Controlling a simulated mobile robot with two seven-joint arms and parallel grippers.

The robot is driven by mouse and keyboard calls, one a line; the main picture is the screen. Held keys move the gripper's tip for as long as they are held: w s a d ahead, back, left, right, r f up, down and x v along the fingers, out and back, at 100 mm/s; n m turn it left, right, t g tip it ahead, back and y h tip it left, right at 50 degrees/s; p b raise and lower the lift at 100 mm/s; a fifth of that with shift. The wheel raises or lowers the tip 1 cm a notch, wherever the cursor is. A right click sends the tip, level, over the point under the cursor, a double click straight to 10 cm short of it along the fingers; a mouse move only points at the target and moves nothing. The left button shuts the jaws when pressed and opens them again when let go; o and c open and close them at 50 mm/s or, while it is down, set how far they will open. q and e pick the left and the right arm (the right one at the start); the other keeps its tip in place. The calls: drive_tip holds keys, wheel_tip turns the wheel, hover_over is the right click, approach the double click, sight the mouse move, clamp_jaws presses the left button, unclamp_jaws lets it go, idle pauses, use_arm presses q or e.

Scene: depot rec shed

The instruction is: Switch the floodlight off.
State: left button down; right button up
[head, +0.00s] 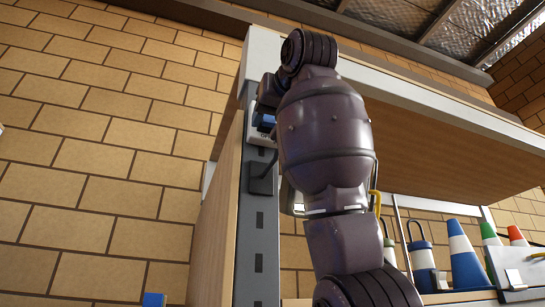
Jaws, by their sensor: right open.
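A small pale switch box (257,136) with a blue part and dark lettering is fixed high on the grey slotted post (258,225). The lettering is too small to read with certainty. My right arm rises through the middle and covers the box's right side. My right gripper (266,107) is open at the box's upper part, mostly hidden by its own wrist. I cannot tell whether it touches the box. A dark block (262,179) with a cable sits on the post just below. I cannot make out the floodlight or the switch's position. My left gripper is not in view.
A wooden shelf (450,135) with a pale metal edge overhangs at the right. Below it stand a blue-and-white cone (465,257), an orange cone (516,236) and a blue-and-white container (421,257). The brick wall (95,150) at the left is mostly bare.

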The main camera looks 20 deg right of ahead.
drive_tip(key=c, duration=0.9)
idle(0.7)
drive_tip(key=o, duration=0.9)
drive_tip(key=shift+s, duration=0.15)
drive_tip(key=shift+s, duration=0.3)
use_arm(q)
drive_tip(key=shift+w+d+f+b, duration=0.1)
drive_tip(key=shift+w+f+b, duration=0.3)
drive_tip(key=shift+b, duration=0.4)
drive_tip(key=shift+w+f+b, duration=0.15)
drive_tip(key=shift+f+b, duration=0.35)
drive_tip(key=shift+b, duration=0.3)
use_arm(e)
drive_tip(key=s, duration=1)
drive_tip(key=shift+d, duration=0.15)
